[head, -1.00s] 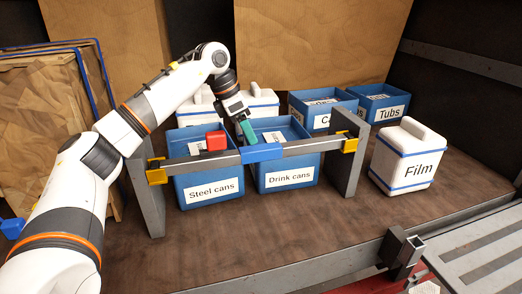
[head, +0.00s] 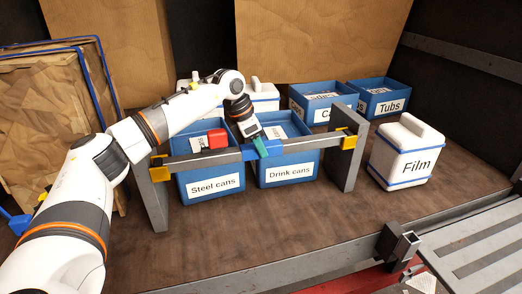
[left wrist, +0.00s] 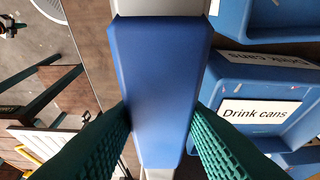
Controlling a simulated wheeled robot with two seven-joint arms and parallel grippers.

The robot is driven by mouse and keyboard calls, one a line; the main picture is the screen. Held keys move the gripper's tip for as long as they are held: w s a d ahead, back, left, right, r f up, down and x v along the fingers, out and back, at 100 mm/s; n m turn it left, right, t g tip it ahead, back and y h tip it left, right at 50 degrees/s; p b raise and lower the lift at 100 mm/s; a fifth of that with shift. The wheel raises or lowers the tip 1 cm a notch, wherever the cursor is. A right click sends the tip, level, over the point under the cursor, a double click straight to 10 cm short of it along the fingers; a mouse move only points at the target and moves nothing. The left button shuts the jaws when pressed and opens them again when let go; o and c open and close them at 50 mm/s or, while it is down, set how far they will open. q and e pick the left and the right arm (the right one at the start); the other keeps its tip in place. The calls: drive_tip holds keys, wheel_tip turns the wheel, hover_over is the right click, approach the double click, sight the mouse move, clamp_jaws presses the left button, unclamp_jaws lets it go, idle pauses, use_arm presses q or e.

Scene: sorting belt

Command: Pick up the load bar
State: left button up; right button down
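The load bar is a long grey beam with a blue middle section (left wrist: 158,85). In the head view its grey part (head: 305,145) lies level across two grey posts, in yellow brackets. My left gripper (head: 259,147) is down at the blue section. In the left wrist view its green fingers (left wrist: 160,112) stand one on each side of the blue section, close to its edges; I see no clear grip. The lower fingertips are partly hidden. My right gripper is not in view.
Blue bins marked Steel cans (head: 212,187) and Drink cans (head: 290,173) stand just behind the bar. The grey posts (head: 348,170) flank them. A white Film container (head: 402,155) stands at right. The brown tabletop (head: 270,220) in front is clear.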

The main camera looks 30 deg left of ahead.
use_arm(q)
clamp_jaws()
drive_tip(key=shift+r, duration=0.25)
drive_tip(key=shift+w+f, duration=0.1)
drive_tip(key=shift+w, duration=0.05)
drive_tip(key=shift+r, duration=0.45)
wheel_tip(320, 180, up, 9)
drive_tip(key=b, duration=0.2)
drive_tip(key=shift+r, duration=0.15)
